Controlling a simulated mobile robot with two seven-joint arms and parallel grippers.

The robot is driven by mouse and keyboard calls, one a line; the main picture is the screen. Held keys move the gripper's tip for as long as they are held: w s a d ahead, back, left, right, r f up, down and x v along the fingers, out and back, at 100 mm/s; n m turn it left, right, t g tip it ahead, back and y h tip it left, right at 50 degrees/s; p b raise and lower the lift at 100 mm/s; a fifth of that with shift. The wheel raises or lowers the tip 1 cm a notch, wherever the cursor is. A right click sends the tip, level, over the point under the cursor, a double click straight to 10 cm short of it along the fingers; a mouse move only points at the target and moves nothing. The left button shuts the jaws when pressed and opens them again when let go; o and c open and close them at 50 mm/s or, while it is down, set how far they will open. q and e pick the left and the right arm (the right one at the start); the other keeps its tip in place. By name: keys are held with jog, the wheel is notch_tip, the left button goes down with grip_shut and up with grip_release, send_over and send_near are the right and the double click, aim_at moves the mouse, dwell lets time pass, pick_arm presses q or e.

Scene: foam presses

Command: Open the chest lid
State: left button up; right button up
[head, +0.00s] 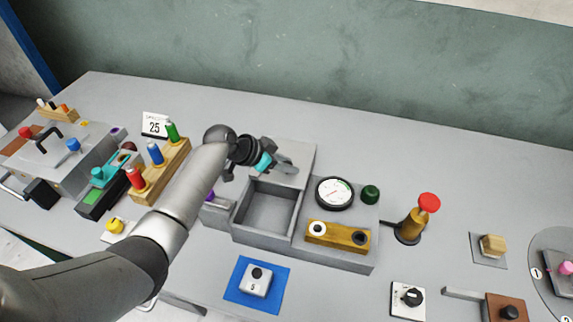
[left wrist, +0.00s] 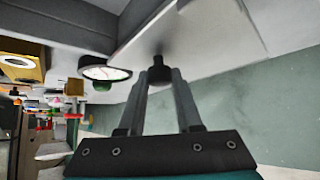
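The chest (head: 240,226) is a grey box in the middle of the table in the head view, with its square, empty compartment uncovered. Its pale grey lid (head: 301,157) stands raised at the back of the compartment; its exact angle is hard to tell. In the left wrist view the lid (left wrist: 215,30) fills the top, with a dark knob (left wrist: 160,72) sticking out. My left gripper (head: 283,166) is at the lid; in the wrist view its fingers (left wrist: 161,82) lie on both sides of the knob and appear closed on it. My right gripper is not in view.
Right of the compartment are a round gauge (head: 334,192), a green knob (head: 370,194) and a wooden block (head: 339,236). A red-topped lever (head: 428,204) stands farther right. Left of my arm is a rack (head: 176,160) with coloured handles. The table behind the chest is clear.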

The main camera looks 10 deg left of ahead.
pick_arm(q)
jog(key=shift+o, duration=0.7)
jog(key=shift+s, duration=0.1)
jog(key=o, duration=0.3)
jog(key=shift+s+a+r, duration=0.1)
jog(key=shift+a+r, duration=0.1)
jog(key=shift+r, duration=0.05)
jog(key=p+v, duration=0.1)
jog(key=v, duration=1.3)
jog(key=shift+s+a+r, duration=0.1)
jog(key=shift+s+r, duration=0.05)
